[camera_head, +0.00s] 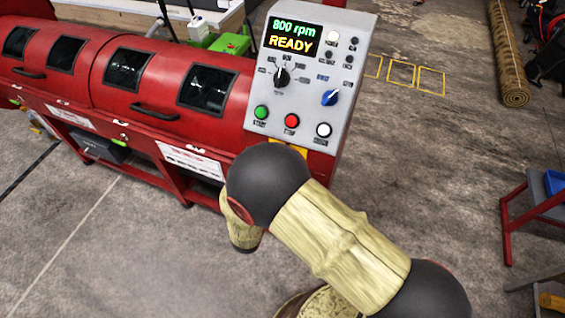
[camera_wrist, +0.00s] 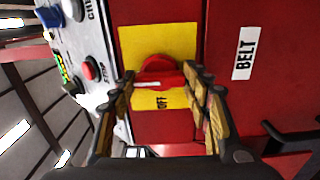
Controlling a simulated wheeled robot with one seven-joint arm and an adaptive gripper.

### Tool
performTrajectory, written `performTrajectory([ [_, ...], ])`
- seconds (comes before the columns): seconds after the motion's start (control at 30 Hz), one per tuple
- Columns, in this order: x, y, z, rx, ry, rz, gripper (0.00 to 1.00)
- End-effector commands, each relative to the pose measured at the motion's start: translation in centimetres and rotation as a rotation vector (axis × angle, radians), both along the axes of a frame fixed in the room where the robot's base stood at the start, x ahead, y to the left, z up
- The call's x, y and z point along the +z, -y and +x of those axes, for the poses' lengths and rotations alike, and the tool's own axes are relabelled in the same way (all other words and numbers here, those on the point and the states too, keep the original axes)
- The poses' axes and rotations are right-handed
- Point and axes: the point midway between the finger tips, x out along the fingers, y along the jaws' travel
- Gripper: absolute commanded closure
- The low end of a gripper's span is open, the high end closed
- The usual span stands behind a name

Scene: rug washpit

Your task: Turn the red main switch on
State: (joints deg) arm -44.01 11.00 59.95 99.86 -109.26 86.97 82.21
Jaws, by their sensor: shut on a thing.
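The red main switch (camera_wrist: 160,72) sits on a yellow plate (camera_wrist: 185,38) on the machine's red side, in the wrist view. A white line runs across its handle, and the word OFF shows on the plate beside it. My gripper (camera_wrist: 160,80) has one finger on each side of the handle and is shut on it. In the head view my arm hides the switch and my gripper; only a small yellow edge of the plate (camera_head: 298,149) shows. The display (camera_head: 291,37) on the grey control panel (camera_head: 352,48) is lit and reads 800 rpm READY.
Green, red and white buttons and a blue knob (camera_head: 330,97) sit on the panel above the switch. Concrete floor is open right of the machine; a rolled rug (camera_head: 508,50) lies beyond.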

Motion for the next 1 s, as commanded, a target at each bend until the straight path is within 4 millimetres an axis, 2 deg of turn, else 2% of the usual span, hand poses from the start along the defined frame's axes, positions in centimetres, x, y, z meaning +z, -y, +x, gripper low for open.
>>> performTrajectory([
  [0.1, -0.1, 0.0, 0.0, -0.001, -0.002, 0.001, 0.77],
  [0.13, -0.1, 0.0, 0.0, -0.001, -0.002, 0.001, 0.5],
  [0.43, -0.1, 0.0, 0.0, -0.001, -0.001, 0.0, 0.33],
  [0.77, 0.0, -0.1, -0.1, 0.0, -0.001, 0.0, 0.33],
  [0.87, 0.0, -0.4, -0.7, 0.002, -0.001, 0.0, 0.33],
  [1.0, -0.1, -1.4, -2.5, 0.005, -0.001, 0.0, 0.33],
])
